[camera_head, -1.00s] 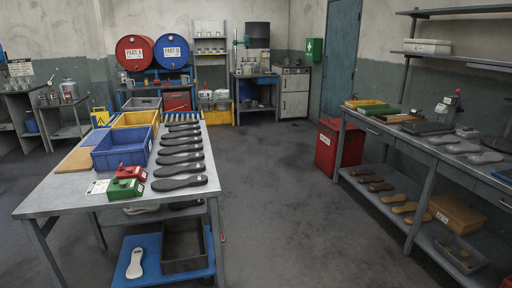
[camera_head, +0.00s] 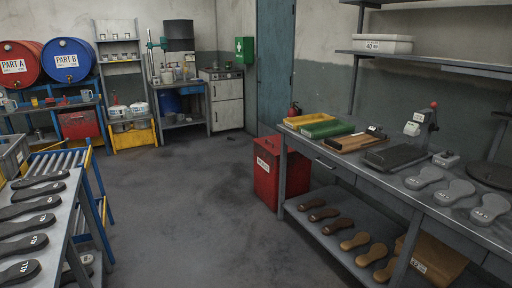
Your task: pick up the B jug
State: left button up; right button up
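The blue drum (camera_head: 68,61) marked PART B and the red drum (camera_head: 18,64) marked PART A lie on a rack at the far left. A small pale jug-like vessel (camera_head: 87,96) stands on the bench below the blue drum, and a similar one (camera_head: 10,104) stands below the red drum. Any letter on them is too small to read, so I cannot tell which is the B jug. Neither of my grippers is in view.
Two white pails (camera_head: 129,112) stand above a yellow stand (camera_head: 133,136) at the back. The near-left table (camera_head: 60,222) holds dark soles. A red bin (camera_head: 267,174) stands beside the long right workbench (camera_head: 330,158). The floor (camera_head: 185,200) between is clear.

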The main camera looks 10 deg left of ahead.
aim_at(85, 94)
jog(key=i+j+u, duration=0.15)
jog(key=i+u, duration=0.15)
jog(key=i, duration=0.45)
jog(key=i+u, duration=0.3)
jog(key=i, duration=0.4)
jog(key=i+l+u, duration=0.3)
jog(key=i, duration=0.45)
jog(key=i+u, duration=0.2)
jog(key=i, duration=0.8)
jog(key=i+u, duration=0.15)
jog(key=i, duration=0.9)
jog(key=i+u, duration=0.1)
jog(key=i, duration=0.9)
jog(key=i+l+u, duration=0.1)
jog(key=i, duration=0.95)
jog(key=i+u, duration=0.15)
jog(key=i, duration=0.35)
jog(key=i+u, duration=0.2)
jog(key=i, duration=0.3)
jog(key=i+l+u, duration=0.15)
jog(key=i, duration=0.35)
jog(key=i+l+u, duration=0.15)
jog(key=i, duration=0.35)
jog(key=i+j+u, duration=0.1)
jog(key=i+u, duration=0.25)
jog(key=i, duration=1.35)
